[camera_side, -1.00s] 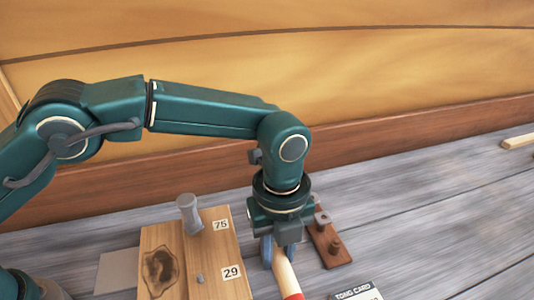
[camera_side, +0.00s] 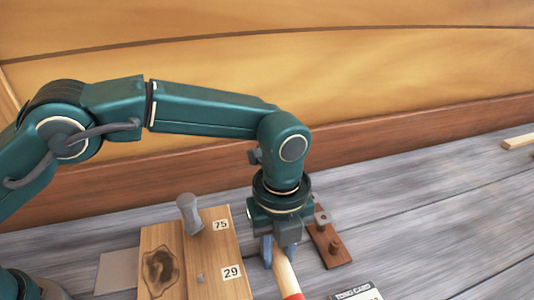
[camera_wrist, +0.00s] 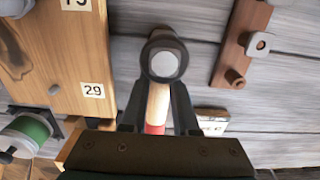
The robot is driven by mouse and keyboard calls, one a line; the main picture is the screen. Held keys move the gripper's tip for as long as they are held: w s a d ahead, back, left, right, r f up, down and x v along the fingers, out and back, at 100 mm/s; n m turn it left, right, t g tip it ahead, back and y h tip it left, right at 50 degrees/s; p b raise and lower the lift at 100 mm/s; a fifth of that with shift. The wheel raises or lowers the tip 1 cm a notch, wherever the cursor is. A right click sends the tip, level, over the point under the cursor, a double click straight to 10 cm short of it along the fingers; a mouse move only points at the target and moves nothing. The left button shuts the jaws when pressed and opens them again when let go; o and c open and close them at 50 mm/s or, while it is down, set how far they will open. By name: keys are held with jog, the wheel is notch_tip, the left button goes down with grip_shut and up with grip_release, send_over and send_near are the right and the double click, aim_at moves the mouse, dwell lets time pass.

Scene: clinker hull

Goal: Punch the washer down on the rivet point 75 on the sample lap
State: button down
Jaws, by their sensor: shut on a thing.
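The sample lap (camera_side: 213,258) is a wooden block with labels 75 and 29. A grey cylindrical punch (camera_side: 188,212) stands upright near label 75, at the block's far part. Its foot hides the rivet point, and I cannot make out a washer there. In the wrist view the punch (camera_wrist: 12,22) is partly cut off at top left. My gripper (camera_side: 277,255) is right of the block, pointing down, shut on the wooden handle of a hammer (camera_side: 285,274) with a red band. In the wrist view the round hammer head (camera_wrist: 163,58) is just beyond my fingertips (camera_wrist: 157,100).
A small grey rivet point (camera_side: 200,278) sits beside label 29. A dark wooden strip with pegs (camera_side: 328,246) lies right of my gripper. A card (camera_side: 357,292) lies in front. A green spool (camera_wrist: 32,128) shows at lower left in the wrist view. Planks at right are mostly clear.

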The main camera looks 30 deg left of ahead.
jog(key=shift+r, duration=0.75)
dwell(0.7)
jog(key=shift+r, duration=3.9)
jog(key=c, duration=1.3)
grip_release()
grip_shut()
jog(key=shift+w+a+r, duration=0.35)
jog(key=shift+w, duration=0.05)
jog(key=shift+w+a+r+n, duration=0.2)
jog(key=shift+a+r, duration=0.2)
jog(key=shift+a, duration=0.1)
jog(key=shift+w+a+r+n, duration=0.15)
jog(key=shift+a+r+n, duration=0.05)
jog(key=shift+a+r, duration=0.2)
